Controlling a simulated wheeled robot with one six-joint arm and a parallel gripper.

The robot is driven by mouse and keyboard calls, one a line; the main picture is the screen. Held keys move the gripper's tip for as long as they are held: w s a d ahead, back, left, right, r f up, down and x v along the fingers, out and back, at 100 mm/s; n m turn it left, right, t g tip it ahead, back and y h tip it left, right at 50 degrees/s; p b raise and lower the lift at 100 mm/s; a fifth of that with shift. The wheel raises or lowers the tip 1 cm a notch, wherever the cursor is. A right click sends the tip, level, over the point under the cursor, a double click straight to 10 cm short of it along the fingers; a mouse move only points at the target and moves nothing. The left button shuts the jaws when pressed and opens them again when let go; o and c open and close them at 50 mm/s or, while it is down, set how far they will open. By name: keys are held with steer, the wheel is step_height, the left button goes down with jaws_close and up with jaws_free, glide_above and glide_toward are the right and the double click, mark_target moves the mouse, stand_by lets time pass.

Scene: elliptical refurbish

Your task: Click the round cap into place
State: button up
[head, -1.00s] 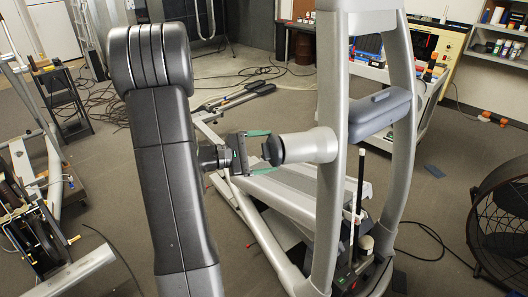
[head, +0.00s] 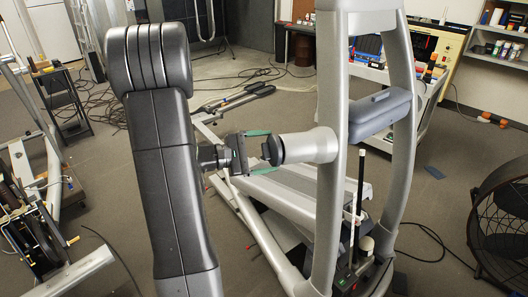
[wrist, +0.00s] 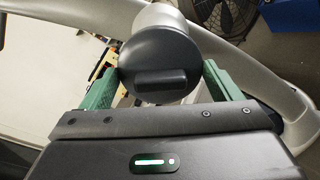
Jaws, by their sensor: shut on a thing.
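The round cap (head: 274,151) is dark with a raised bar across its face. It sits at the end of a short silver tube (head: 312,146) that sticks out left from the machine's upright. In the wrist view the cap (wrist: 160,62) fills the space between the green fingers. My gripper (head: 262,152) is shut on the cap from the left; in the wrist view my gripper (wrist: 160,85) has one finger on each side of it. The cap lies in line with the tube, against or very near its end. Whether any gap is left there I cannot tell.
The silver machine frame (head: 330,210) rises just right of my gripper, with a blue-grey pad (head: 380,115) behind. A black fan (head: 500,215) stands at the right. Another machine (head: 40,235) is at the left. Cables lie on the floor.

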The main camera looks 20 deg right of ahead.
steer(key=shift+d+f+b, duration=0.1)
steer(key=shift+d+b, duration=0.25)
steer(key=shift+d, duration=0.25)
stand_by(0.7)
steer(key=o, duration=0.8)
steer(key=shift+d, duration=0.1)
steer(key=shift+o, duration=0.2)
steer(key=w+a+r+b, duration=0.1)
steer(key=a+b, duration=0.2)
steer(key=a, duration=1)
steer(key=shift+a+r, duration=0.2)
steer(key=shift+a, duration=0.2)
steer(key=shift+d, duration=0.1)
steer(key=d+p, duration=0.1)
steer(key=d, duration=0.3)
steer(key=d+f+p, duration=0.1)
steer(key=d, duration=0.4)
steer(key=s+d+p, duration=0.1)
steer(key=d, duration=0.3)
steer(key=shift+d+f, duration=0.2)
steer(key=shift+d, duration=0.05)
